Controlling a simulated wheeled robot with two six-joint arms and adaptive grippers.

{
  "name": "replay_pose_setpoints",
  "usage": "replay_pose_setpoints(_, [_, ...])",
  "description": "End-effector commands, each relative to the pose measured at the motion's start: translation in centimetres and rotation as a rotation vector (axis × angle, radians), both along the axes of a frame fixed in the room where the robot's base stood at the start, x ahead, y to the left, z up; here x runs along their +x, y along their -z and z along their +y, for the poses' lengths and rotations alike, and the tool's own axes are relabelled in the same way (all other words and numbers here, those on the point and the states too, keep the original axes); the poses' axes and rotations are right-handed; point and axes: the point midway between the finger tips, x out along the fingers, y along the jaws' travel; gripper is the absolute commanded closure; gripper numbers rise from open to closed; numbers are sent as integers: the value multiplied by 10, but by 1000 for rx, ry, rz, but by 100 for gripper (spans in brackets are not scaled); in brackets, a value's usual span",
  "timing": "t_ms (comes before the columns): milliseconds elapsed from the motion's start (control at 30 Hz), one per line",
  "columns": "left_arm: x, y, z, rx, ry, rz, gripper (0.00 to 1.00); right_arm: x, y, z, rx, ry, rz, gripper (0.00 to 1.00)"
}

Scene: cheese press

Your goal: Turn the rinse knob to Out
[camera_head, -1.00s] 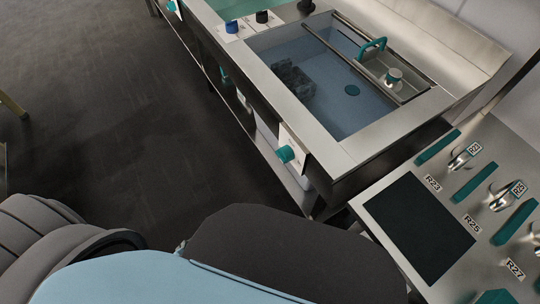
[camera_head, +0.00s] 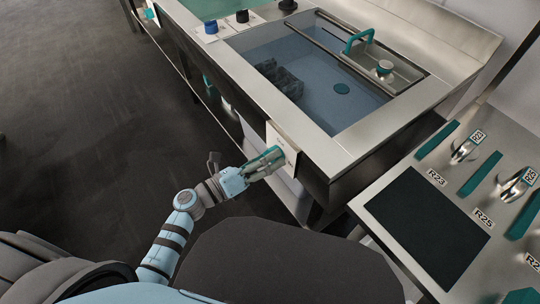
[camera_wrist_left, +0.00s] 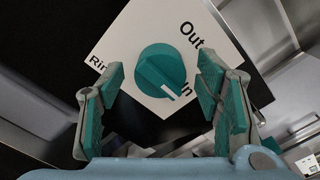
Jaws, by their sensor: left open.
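The teal rinse knob (camera_wrist_left: 160,70) sits on a white label plate (camera_wrist_left: 135,30) in the left wrist view. Its white mark points down-right, toward the word "In"; "Out" is printed up-right of the knob. In the head view the plate (camera_head: 287,140) is on the front of the sink cabinet, and the gripper mostly hides the knob. My left gripper (camera_head: 274,158) is at the plate. In the left wrist view its teal-padded fingers (camera_wrist_left: 163,75) are open, one on each side of the knob, with visible gaps. My right gripper is not in view.
The dark floor (camera_head: 90,130) at the left is clear.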

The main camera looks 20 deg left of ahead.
Motion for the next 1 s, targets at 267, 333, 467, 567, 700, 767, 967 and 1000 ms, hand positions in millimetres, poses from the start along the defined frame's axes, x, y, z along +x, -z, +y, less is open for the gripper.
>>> replay_pose_setpoints(267, [8,0,-7,0,0,0,41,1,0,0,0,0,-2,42])
replay_pose_setpoints(333, [8,0,-7,-1,0,1,41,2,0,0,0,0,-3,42])
replay_pose_setpoints(467, [8,0,-6,0,-1,1,57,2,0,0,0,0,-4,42])
replay_pose_setpoints(567, [8,0,-6,0,-1,1,73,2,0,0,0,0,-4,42])
replay_pose_setpoints(700, [8,0,-6,0,-1,1,89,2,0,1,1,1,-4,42])
replay_pose_setpoints(767, [8,0,-6,-1,-1,2,89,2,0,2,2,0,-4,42])
replay_pose_setpoints(967, [8,0,-6,-22,-1,20,89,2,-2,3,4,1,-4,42])
replay_pose_setpoints(1000, [8,0,-6,-31,-1,28,89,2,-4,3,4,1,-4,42])
